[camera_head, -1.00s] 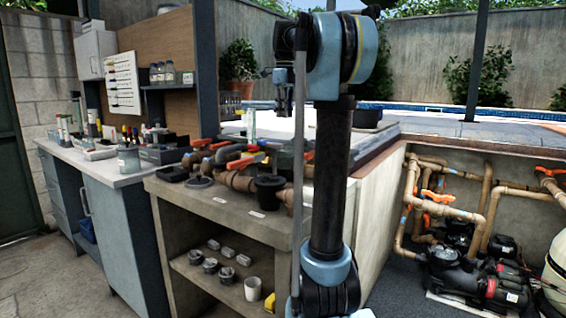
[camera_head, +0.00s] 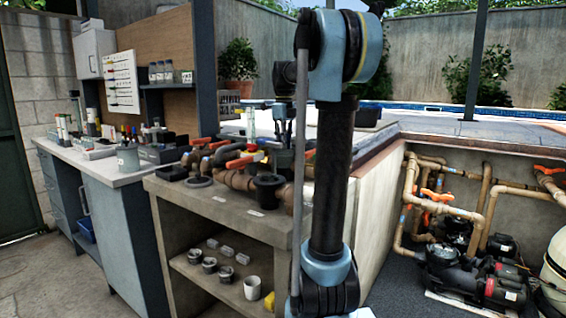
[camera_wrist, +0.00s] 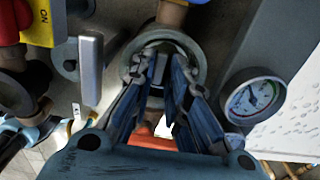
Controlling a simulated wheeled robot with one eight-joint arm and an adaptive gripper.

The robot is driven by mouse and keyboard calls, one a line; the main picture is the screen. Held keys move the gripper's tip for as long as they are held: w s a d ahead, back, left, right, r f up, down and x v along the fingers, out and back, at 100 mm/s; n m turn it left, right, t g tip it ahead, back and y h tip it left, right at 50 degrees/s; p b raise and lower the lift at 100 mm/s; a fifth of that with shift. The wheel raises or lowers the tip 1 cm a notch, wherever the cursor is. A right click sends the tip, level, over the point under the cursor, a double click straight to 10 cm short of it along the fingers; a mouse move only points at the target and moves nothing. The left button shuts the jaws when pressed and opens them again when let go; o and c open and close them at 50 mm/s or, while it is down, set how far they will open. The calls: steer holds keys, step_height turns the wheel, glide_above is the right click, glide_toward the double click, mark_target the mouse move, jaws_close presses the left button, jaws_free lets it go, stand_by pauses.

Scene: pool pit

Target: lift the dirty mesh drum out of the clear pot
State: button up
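In the wrist view, my gripper (camera_wrist: 163,77) points down at a round grey-green rim (camera_wrist: 198,58), which looks like the mouth of the clear pot. Its two fingers are apart, with their tips over or just inside this rim; I cannot tell how deep. A pale grey upright piece (camera_wrist: 160,66) shows between the tips. It may be the top of the mesh drum, but mesh and dirt cannot be made out. In the head view, my gripper (camera_head: 283,112) is beyond the pipes on the bench, partly behind my own arm.
A pressure gauge (camera_wrist: 254,99) is close to the right of my gripper, and a red-and-yellow valve handle (camera_wrist: 38,20) is at upper left. Brown pipes with orange handles (camera_head: 246,161) crowd the bench. A black cup (camera_head: 269,190) stands on the front edge.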

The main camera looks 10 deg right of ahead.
steer(key=shift+f, duration=0.8)
jaws_close()
